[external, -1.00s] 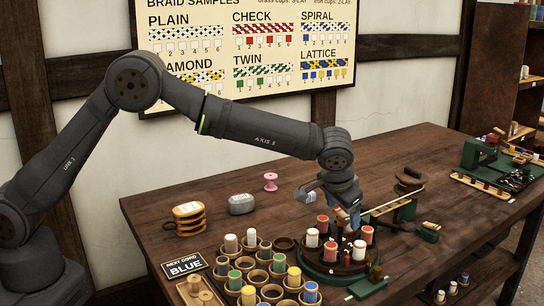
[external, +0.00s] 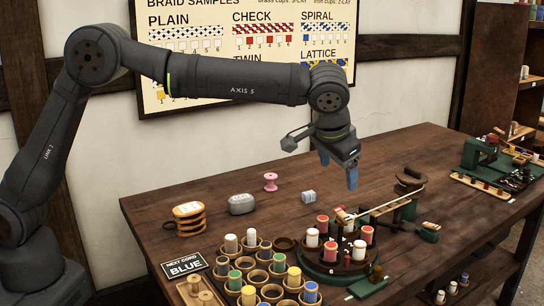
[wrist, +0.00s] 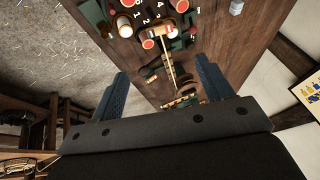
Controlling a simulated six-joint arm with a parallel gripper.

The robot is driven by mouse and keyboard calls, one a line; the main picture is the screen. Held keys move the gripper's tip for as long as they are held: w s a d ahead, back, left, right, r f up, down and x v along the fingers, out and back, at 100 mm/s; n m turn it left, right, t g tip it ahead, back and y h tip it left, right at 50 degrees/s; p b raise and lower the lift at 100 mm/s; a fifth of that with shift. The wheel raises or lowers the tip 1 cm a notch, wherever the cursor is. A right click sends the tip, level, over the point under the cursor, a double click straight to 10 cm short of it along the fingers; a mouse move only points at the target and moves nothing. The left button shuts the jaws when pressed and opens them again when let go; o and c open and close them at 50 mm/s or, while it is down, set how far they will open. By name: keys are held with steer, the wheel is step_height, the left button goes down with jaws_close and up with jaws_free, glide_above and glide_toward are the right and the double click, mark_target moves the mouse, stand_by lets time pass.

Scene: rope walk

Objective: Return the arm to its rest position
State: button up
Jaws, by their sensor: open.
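My gripper (external: 340,172) hangs in the air above the back part of the wooden table, with its blue fingers pointing down. In the wrist view my gripper (wrist: 158,82) has its two fingers wide apart with nothing held between them. Below it stands the round green braiding stand (external: 310,270) with several red and white spools on it. The stand shows partly at the top of the wrist view, with a red-topped spool (wrist: 148,44). My gripper is clear of the stand and touches nothing.
Several cups, some holding spools (external: 248,296), stand at the front left beside the "BLUE" card (external: 185,266). A pink spool (external: 271,182), a grey weight (external: 242,204) and a small pale block (external: 309,197) sit farther back. A green machine (external: 480,152) stands at the right.

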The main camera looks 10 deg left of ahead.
mark_target(341, 212)
steer(key=x, duration=1.5)
steer(key=shift+w+f, duration=0.1)
steer(key=shift+w, duration=0.15)
steer(key=shift+w+a+n+g+h, duration=0.2)
steer(key=shift+a+n+g+h, duration=0.1)
steer(key=shift+g+h, duration=0.6)
steer(key=shift+w+a+n+g+h, duration=0.25)
steer(key=shift+a+n+g+h, duration=0.05)
steer(key=shift+g+h, duration=0.6)
steer(key=v, duration=1.6)
steer(key=shift+w+t, duration=0.2)
steer(key=shift+t, duration=0.2)
steer(key=o, duration=0.6)
